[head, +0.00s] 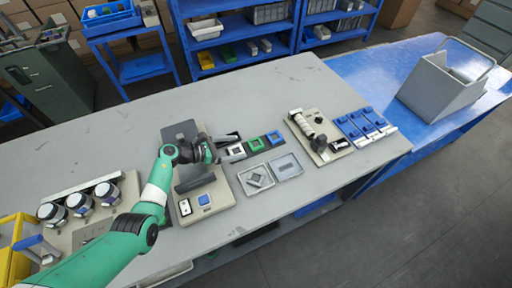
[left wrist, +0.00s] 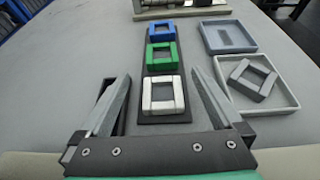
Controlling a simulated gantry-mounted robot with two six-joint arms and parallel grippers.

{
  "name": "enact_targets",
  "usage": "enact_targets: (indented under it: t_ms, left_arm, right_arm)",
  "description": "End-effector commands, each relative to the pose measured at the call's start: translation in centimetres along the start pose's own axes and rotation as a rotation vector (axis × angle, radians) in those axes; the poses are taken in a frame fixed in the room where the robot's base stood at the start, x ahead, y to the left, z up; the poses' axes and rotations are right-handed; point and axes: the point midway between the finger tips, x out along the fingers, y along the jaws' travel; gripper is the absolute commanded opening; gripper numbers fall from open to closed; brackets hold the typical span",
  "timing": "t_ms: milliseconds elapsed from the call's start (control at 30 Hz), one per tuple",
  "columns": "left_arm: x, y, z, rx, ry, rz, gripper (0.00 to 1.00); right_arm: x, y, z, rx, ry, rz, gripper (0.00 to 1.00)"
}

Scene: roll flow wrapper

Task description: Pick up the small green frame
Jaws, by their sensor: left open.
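The small green frame (head: 256,145) is a square ring on a dark strip (left wrist: 147,105). It also shows in the left wrist view (left wrist: 163,68), between a blue frame (left wrist: 161,38) behind it and a white frame (left wrist: 163,109) nearer to me. My left gripper (head: 221,147) is open and empty. In the left wrist view its two fingers (left wrist: 159,72) spread to either side of the strip, with the white frame showing between them and the green frame just beyond. My right gripper is not in view.
Two shallow grey trays (left wrist: 296,107) lie right of the strip; the nearer holds a tilted grey frame (left wrist: 252,79). A beige board with a roll (head: 303,125) stands farther right, beside blue parts (head: 362,124). Jars (head: 80,203) stand at left. The table's back is clear.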

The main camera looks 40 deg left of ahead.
Motion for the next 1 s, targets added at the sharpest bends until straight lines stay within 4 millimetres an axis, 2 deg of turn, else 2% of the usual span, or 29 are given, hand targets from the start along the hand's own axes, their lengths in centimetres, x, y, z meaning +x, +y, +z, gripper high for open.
enact_targets:
  t_ms: [200,400,500,733,767,1000]
  left_arm:
    - [0.9,-0.1,0.0,0.001,0.0,0.0,1.0]
    - [4.4,-0.4,-0.2,0.001,-0.001,-0.002,1.0]
    - [5.5,-0.4,0.0,0.001,-0.001,-0.001,1.0]
    - [5.7,-0.4,0.3,0.0,0.0,0.001,1.0]
    - [5.7,-0.4,0.3,0.0,0.0,0.001,0.98]
    - [5.7,-0.4,0.3,0.0,0.0,0.001,0.55]
  right_arm:
    - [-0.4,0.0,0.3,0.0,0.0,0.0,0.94]
    - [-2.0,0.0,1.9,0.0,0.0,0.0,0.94]
    - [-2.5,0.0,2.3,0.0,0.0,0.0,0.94]
    - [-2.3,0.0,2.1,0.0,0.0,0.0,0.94]
    - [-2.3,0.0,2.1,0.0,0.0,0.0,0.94]
    - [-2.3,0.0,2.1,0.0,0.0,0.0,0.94]
